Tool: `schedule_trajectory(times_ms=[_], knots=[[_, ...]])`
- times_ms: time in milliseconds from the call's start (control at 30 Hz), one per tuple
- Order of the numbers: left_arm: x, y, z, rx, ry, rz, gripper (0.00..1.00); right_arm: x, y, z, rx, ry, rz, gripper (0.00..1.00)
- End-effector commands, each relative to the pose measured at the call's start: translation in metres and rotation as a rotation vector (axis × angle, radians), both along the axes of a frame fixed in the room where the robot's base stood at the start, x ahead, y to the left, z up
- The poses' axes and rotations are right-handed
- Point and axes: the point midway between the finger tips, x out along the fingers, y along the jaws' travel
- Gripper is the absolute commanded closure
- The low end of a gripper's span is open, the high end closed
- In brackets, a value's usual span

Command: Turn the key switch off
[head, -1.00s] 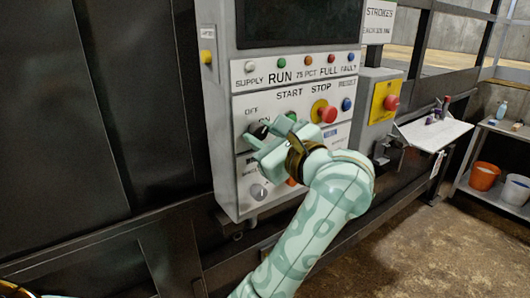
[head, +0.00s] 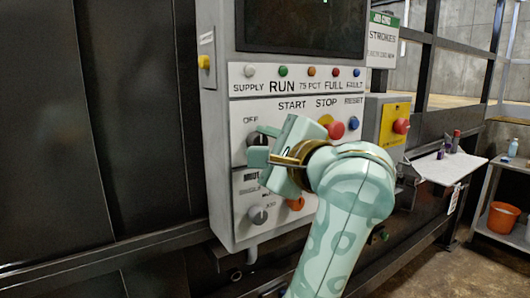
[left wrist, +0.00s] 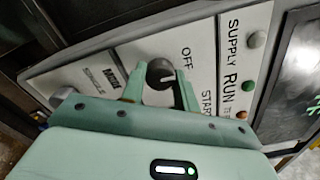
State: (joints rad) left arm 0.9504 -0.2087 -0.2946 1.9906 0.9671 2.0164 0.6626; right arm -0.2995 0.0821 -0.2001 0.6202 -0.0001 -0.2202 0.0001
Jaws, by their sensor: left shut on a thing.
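The key switch (head: 254,138) is a dark round knob below the word OFF, on the white control panel (head: 244,108). My left gripper (head: 262,145) is at it, with its pale green fingers over the switch. In the left wrist view the dark switch (left wrist: 160,70) sits between the two fingers, one on each side. The left gripper (left wrist: 160,88) is shut on it. The fingers hide part of the switch, so its exact angle is hard to tell. My right gripper is not in view.
A grey selector knob (head: 258,215) and an orange button (head: 295,203) sit below. A red stop button (head: 335,130) and a blue reset button (head: 354,124) are to the right. A red emergency button (head: 401,126) on yellow stands further right.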

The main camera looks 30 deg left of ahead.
Motion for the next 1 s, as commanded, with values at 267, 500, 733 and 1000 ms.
schedule_trajectory(times_ms=[267, 500, 733, 1000], knots=[[0.0001, 0.0001, 0.0003, -0.007, -0.016, -0.001, 0.92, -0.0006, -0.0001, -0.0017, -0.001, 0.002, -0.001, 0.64], [0.0, 0.0, 0.0004, -0.007, -0.015, -0.001, 0.64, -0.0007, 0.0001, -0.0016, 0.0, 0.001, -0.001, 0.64], [0.0, 0.0, 0.0002, -0.006, -0.014, 0.0, 0.48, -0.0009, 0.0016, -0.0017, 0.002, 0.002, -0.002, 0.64], [-0.001, -0.002, -0.0003, -0.006, -0.013, 0.003, 0.48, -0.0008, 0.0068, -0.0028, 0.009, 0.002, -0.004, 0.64]])
